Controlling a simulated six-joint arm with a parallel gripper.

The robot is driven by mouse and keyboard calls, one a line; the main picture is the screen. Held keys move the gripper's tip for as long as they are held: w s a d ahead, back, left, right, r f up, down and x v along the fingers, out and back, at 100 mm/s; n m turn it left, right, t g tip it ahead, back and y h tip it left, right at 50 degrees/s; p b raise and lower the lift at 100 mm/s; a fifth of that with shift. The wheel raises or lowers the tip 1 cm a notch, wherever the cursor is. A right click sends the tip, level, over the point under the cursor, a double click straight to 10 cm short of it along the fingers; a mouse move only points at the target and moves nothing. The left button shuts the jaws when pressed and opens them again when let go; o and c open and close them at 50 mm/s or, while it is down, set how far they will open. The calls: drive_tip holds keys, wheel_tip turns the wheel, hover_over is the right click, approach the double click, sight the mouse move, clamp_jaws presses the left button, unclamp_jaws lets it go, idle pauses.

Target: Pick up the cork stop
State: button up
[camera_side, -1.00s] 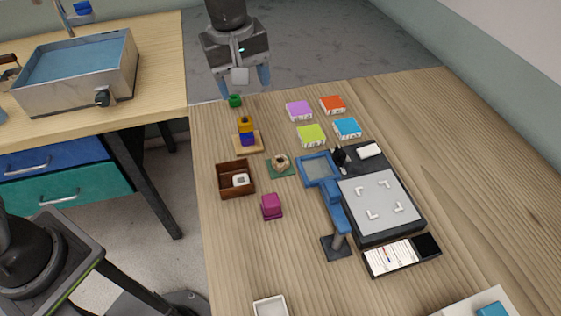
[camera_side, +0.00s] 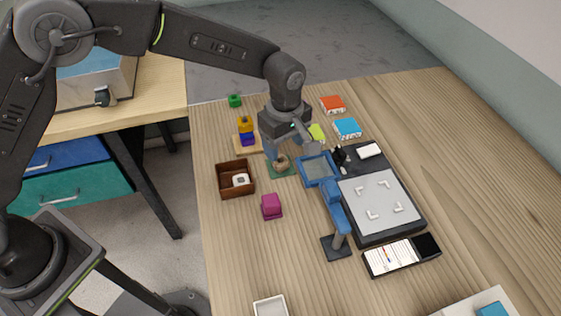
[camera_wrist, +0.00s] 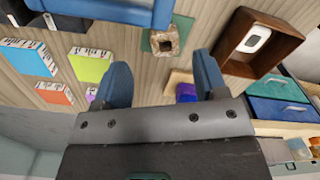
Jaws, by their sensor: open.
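The cork stop (camera_side: 281,163) is a small tan block with a dark hole in its top. It rests on a green square mat (camera_side: 289,172). In the wrist view the cork stop (camera_wrist: 166,41) lies beyond the fingertips, roughly centred between them, with green mat (camera_wrist: 147,39) around it. My gripper (camera_side: 286,150) is open and empty, just above and behind the cork stop in the side view. Its two blue fingers also show apart in the wrist view (camera_wrist: 161,62). I cannot tell the exact height gap. The gripper partly covers the mat's far side.
A brown box (camera_side: 222,182) holding a white piece is to the left. Stacked blocks (camera_side: 246,131) stand behind left. A magenta block (camera_side: 271,206) sits in front, with clear table beyond it.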

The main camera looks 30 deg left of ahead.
sight(281, 158)
drive_tip(key=f, duration=0.2)
drive_tip(key=a+f, duration=0.1)
drive_tip(key=f, duration=0.1)
drive_tip(key=shift+s, duration=0.15)
drive_tip(key=shift+d+f, duration=0.1)
drive_tip(key=shift+f, duration=0.55)
drive_tip(key=shift+c, duration=0.4)
drive_tip(key=c, duration=0.9)
